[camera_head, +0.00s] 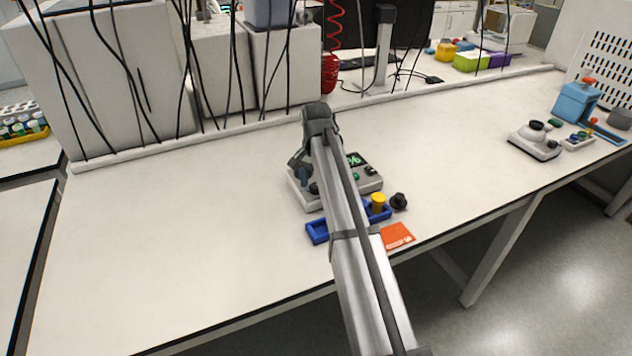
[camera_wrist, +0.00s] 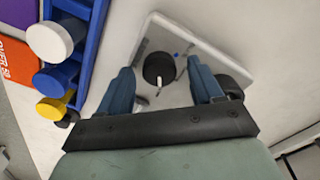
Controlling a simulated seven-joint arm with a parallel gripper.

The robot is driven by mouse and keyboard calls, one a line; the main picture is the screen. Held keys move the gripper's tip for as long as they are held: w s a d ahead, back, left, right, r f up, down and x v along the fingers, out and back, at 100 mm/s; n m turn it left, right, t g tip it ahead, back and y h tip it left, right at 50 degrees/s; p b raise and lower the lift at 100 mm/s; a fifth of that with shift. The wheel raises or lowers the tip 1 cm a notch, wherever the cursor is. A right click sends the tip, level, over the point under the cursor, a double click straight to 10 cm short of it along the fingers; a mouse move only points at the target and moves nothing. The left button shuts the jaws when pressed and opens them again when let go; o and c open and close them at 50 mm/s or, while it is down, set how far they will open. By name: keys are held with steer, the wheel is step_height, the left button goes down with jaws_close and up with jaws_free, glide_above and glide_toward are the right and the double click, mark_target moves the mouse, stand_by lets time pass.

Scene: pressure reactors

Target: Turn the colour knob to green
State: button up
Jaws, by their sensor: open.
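A light grey control box (camera_head: 302,198) stands mid-table in the head view, partly hidden by my arm. It has a lit green display (camera_head: 354,159) and a small green button (camera_head: 355,177). In the wrist view, a round black knob (camera_wrist: 158,66) with a white pointer mark sits on the white plate of the box (camera_wrist: 150,35). The pointer aims toward the bottom of the picture. My gripper (camera_wrist: 161,70) is open, with one blue finger on each side of the knob and visible gaps. It also shows in the head view (camera_head: 301,172).
A blue rack (camera_head: 318,232) with a yellow-topped piece (camera_head: 378,202) stands in front of the box, beside a black piece (camera_head: 399,201) and an orange card (camera_head: 397,237). Hanging cables and a red coiled hose are behind. The table's left side is clear.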

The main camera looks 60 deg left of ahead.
steer(key=shift+c, duration=0.3)
steer(key=c, duration=1)
steer(key=shift+n, duration=0.4)
steer(key=n, duration=0.5)
steer(key=shift+n, duration=0.3)
steer(key=n, duration=0.5)
steer(key=shift+a, duration=0.1)
steer(key=shift+n, duration=0.3)
steer(key=o, duration=1.1)
steer(key=shift+c, duration=0.2)
